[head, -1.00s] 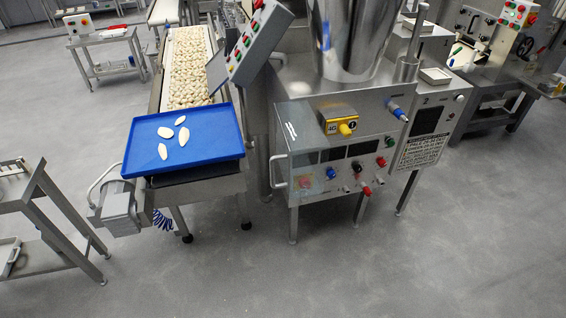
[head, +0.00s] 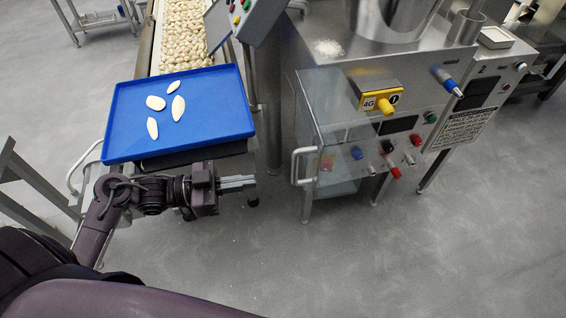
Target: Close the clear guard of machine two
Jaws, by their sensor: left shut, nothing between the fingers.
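Machine two (head: 425,75) is a steel machine with a hopper and a front panel of knobs, standing right of centre. Its clear guard (head: 335,110) is a see-through panel at the left of the front. The guard has a pale bar handle (head: 296,167) on its left edge. I cannot tell exactly how far the guard stands from the machine's front. My left gripper (head: 254,183) is shut and empty, pointing right. It is left of the handle, apart from it, in front of the blue tray. My right gripper is not in view.
A tilted control box (head: 240,17) hangs between conveyor and machine. A steel stand (head: 35,185) is at left. The floor (head: 400,260) in front of the machine is clear.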

